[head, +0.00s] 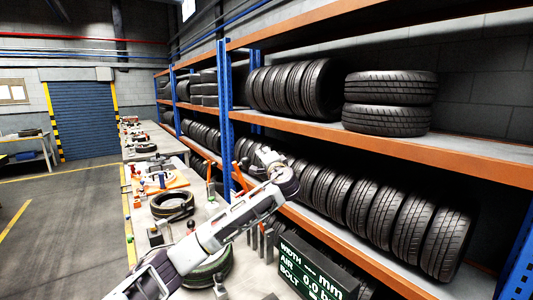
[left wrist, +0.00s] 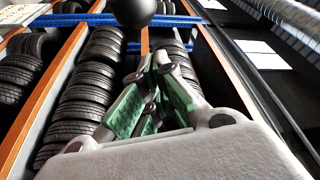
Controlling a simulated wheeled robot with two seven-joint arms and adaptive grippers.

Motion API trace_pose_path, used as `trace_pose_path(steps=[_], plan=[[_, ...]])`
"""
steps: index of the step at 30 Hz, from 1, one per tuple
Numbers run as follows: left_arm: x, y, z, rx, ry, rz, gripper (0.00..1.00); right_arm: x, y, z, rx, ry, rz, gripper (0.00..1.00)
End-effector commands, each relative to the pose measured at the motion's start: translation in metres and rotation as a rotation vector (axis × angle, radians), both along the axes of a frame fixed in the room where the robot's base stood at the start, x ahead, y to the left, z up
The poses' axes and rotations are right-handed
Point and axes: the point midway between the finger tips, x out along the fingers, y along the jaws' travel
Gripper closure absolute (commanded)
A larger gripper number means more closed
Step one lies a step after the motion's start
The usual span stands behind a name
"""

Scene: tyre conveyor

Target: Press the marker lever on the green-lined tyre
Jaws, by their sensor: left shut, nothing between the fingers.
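The green-lined tyre (head: 208,272) lies flat on the bench in the lower middle of the head view, partly hidden under my left arm. A small dark knob (head: 190,225) shows just behind it; I cannot tell for sure whether it belongs to the marker lever. My left gripper (head: 266,156) is raised above the bench, near the rack and well beyond that tyre. In the left wrist view its green-padded fingers (left wrist: 157,62) are shut with nothing between them. A black ball (left wrist: 134,11) shows beyond the fingertips there, apart from them. My right gripper is not in view.
A tyre rack (head: 460,165) with orange beams and blue posts fills the right side. A dark sign (head: 312,272) with green edges stands at the bench front. Another tyre (head: 172,205) lies farther along the bench.

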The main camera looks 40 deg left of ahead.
Motion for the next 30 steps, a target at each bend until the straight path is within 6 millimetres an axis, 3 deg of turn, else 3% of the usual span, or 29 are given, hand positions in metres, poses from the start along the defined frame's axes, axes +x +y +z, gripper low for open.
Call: trace_pose_path(steps=[12, 30], plan=[[-0.021, 0.006, -0.007, 0.001, 0.002, 0.001, 1.0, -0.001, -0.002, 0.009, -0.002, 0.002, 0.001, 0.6], [-0.023, 0.006, -0.009, -0.001, -0.002, 0.001, 1.0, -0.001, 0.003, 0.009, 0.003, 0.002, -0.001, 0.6]])
